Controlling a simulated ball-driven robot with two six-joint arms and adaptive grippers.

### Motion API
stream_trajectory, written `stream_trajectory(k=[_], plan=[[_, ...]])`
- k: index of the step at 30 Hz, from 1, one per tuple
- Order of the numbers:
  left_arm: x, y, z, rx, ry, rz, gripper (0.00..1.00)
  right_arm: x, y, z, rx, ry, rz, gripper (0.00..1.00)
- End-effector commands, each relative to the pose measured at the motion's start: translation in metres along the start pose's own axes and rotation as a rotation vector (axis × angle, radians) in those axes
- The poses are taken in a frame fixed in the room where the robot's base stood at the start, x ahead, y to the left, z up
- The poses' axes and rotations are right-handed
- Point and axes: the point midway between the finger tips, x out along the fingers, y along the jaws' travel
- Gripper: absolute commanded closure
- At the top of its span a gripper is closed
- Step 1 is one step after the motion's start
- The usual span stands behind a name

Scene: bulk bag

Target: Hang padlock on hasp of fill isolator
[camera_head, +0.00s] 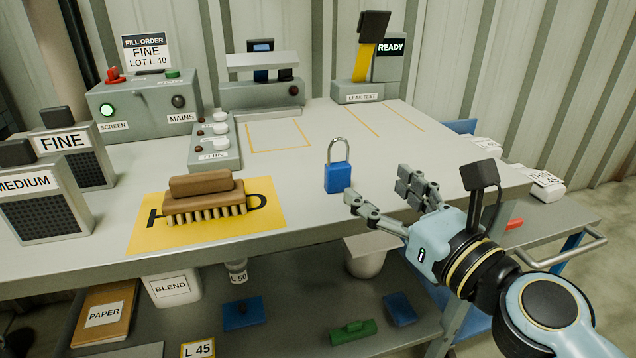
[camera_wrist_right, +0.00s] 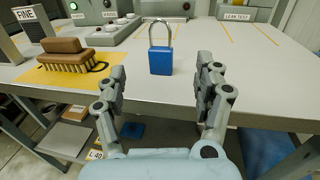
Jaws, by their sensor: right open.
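The blue padlock (camera_head: 338,178) stands upright on the bench with its metal shackle up. I cannot tell whether the shackle is latched. My right gripper (camera_head: 379,187) is open and empty, low over the bench's front edge and just right of the padlock. In the right wrist view the padlock (camera_wrist_right: 161,62) stands beyond the fingertips, between the lines of the two fingers, apart from them. No part clearly marked as the fill isolator shows; a small grey box (camera_head: 227,152) with knobs has a label I cannot read, and no hasp is discernible. My left gripper is not in view.
A brown brush (camera_head: 203,199) lies on a yellow mat (camera_head: 265,226) left of the padlock. The grey control box (camera_head: 145,108) and the leak-test stand (camera_head: 360,90) are at the back. FINE and MEDIUM blocks stand at left. Bench around the padlock is clear.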

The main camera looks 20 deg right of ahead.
Motion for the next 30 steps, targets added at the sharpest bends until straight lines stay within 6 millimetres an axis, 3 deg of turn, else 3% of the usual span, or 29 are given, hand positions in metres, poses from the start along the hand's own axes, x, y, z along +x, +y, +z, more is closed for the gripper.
stream_trajectory(k=[1, 10, 14, 20, 24, 30], plan=[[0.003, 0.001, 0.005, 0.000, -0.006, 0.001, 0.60, 0.003, 0.001, -0.009, 0.003, 0.011, -0.001, 0.31], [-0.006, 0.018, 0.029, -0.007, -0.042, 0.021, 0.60, 0.048, 0.000, -0.008, 0.001, 0.011, -0.002, 0.31], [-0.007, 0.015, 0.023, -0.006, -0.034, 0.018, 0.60, 0.057, 0.001, -0.007, -0.001, 0.012, -0.001, 0.31], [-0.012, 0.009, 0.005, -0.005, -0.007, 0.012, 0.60, 0.087, 0.001, 0.002, -0.002, 0.010, -0.001, 0.31], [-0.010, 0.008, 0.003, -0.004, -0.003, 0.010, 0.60, 0.103, 0.001, -0.002, -0.002, 0.014, -0.001, 0.31], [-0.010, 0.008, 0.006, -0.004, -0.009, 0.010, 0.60, 0.106, 0.001, -0.002, -0.002, 0.014, -0.001, 0.31]])
